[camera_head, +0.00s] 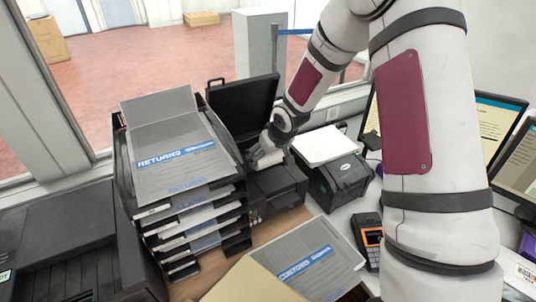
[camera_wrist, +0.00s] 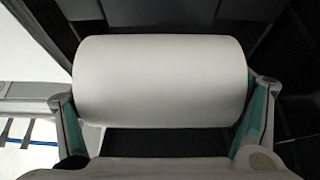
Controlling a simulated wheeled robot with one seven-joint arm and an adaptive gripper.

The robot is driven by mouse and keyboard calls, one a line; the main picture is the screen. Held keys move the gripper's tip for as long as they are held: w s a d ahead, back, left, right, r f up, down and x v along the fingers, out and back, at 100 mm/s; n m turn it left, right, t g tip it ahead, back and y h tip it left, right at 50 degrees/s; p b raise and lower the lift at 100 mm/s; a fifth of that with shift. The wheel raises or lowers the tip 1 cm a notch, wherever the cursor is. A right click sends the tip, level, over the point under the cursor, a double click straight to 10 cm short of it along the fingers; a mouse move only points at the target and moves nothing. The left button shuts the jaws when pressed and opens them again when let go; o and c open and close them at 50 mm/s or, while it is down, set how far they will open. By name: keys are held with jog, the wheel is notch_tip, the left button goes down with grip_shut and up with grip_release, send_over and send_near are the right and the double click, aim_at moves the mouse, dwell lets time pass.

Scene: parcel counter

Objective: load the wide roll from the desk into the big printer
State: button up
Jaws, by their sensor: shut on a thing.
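The wide white roll (camera_wrist: 160,80) lies crosswise between the fingers of my gripper (camera_wrist: 160,125) in the wrist view. The gripper is shut on the roll by its two ends. Dark printer surfaces surround the roll in that view. In the head view, my gripper (camera_head: 268,152) is over the black big printer (camera_head: 275,192), whose lid (camera_head: 243,105) stands open behind it. The roll is mostly hidden there by the gripper. I cannot tell whether the roll touches the printer's inside.
A tall letter-tray stack (camera_head: 190,225) with a returns folder (camera_head: 175,160) stands close left of the printer. A smaller black printer (camera_head: 340,180) with white paper on top stands right. A customs folder (camera_head: 315,260) and card terminal (camera_head: 370,240) lie in front.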

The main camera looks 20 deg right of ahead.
jog(key=w+f+b, duration=0.2)
jog(key=w+a+f+b, duration=0.1)
jog(key=w+f+b, duration=0.1)
jog(key=shift+w+f, duration=0.3)
jog(key=shift+w, duration=0.1)
jog(key=b+x, duration=0.3)
jog(key=x, duration=0.1)
jog(key=shift+f+b, duration=0.3)
jog(key=shift+b, duration=0.1)
jog(key=shift+w+f+b, duration=0.2)
jog(key=shift+f+b, duration=0.25)
jog(key=shift+f, duration=0.15)
jog(key=o, duration=1.3)
jog(key=shift+s, duration=0.1)
jog(key=v, duration=1)
jog(key=shift+s+r, duration=0.1)
jog(key=shift+r, duration=0.2)
jog(key=shift+s+r, duration=0.35)
jog(key=shift+r, duration=0.2)
